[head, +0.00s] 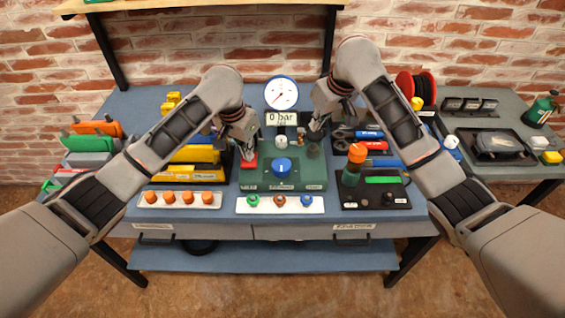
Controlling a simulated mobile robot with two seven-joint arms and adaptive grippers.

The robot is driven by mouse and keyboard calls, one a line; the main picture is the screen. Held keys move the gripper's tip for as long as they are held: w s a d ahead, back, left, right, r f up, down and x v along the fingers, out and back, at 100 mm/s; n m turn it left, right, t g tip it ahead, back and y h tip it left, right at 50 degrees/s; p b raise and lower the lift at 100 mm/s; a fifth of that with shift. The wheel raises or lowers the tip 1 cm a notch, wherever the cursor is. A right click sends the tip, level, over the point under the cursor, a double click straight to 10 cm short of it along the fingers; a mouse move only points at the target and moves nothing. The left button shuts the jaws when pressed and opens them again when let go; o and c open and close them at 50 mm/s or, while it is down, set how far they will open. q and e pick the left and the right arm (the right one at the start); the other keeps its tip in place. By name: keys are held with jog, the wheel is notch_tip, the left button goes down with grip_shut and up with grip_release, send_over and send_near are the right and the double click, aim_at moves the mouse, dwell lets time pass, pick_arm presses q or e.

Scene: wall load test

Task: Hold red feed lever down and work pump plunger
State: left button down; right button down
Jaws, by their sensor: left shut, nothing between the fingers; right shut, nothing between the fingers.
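A green test unit (310,178) stands mid-bench with a blue knob (283,167) on top. My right gripper (315,130) is shut and empty at the right rear of the unit. The pump plunger is not clear; my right gripper may hide part of it. A display (282,118) reads 0 bar, below a round white gauge (281,93) with a red needle.
A white tray with orange caps (178,199) and a white strip with coloured knobs (279,204) lie along the front. A black tray (375,196) holds an orange-topped tool (355,163). Yellow blocks (194,155) stand left, and a red cable reel (415,86) at the back right.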

aim_at(316, 135)
jog(key=shift+f, duration=2.35)
jog(key=shift+r, duration=2.45)
jog(key=shift+f, duration=0.15)
jog(key=shift+f, duration=2.3)
jog(key=shift+r, duration=2.45)
